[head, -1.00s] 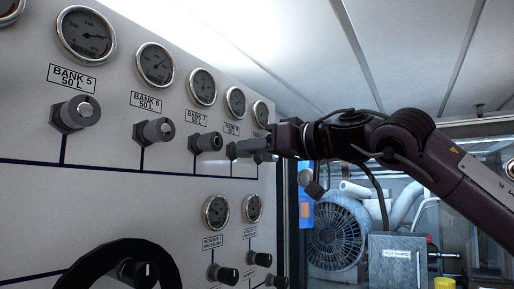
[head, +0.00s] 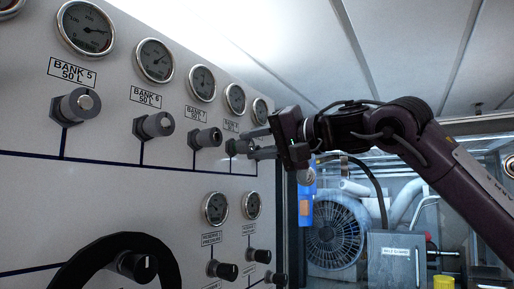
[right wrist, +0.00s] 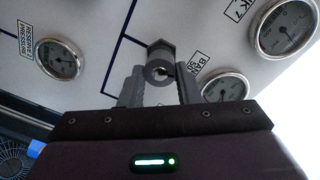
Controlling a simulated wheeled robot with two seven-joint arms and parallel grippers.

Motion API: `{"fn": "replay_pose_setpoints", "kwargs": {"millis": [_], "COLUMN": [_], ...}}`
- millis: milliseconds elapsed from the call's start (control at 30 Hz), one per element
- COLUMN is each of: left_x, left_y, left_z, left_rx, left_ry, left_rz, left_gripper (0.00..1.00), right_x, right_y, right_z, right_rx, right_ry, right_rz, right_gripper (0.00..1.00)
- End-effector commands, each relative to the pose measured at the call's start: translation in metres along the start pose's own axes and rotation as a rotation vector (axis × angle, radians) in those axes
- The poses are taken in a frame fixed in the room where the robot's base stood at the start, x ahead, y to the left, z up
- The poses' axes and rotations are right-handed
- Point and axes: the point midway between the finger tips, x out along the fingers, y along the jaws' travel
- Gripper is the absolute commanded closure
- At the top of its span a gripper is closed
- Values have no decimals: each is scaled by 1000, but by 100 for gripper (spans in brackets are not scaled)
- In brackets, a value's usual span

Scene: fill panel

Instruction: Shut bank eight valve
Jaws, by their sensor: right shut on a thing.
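The bank eight valve is a grey knob (head: 236,147) on the panel, below the label BANK 8 (head: 231,127), fourth in the row of labelled valves. My right gripper (head: 248,147) comes in from the right, with one finger above and one below the knob, and is shut on it. In the right wrist view the knob (right wrist: 160,67) sits between the two fingertips (right wrist: 160,85), and its round slotted end faces the camera. The fingers hide part of its sides. My left gripper is not in view.
The bank 7 valve (head: 206,138) is close on the left, with the bank 6 valve (head: 155,125) farther left. Gauges (head: 235,98) line the panel above. A black handwheel (head: 75,270) and reserve pressure knobs (head: 222,270) are below. A fan (head: 335,235) stands behind.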

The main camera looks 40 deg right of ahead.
Motion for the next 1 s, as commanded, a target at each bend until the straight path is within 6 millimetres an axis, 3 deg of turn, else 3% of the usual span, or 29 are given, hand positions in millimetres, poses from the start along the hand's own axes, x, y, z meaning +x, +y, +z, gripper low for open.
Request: {"fn": "replay_pose_setpoints", "kwargs": {"millis": [500, 1000], "left_x": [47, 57], "left_y": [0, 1], "left_z": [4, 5], "left_rx": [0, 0], "left_ry": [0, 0], "left_rz": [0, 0], "left_gripper": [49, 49], "right_x": [1, 0], "right_y": [4, 0], "right_z": [1, -1], "right_rx": [266, 327], "right_ry": [-11, -12], "right_rz": [0, 1], "right_gripper": [93, 93]}}
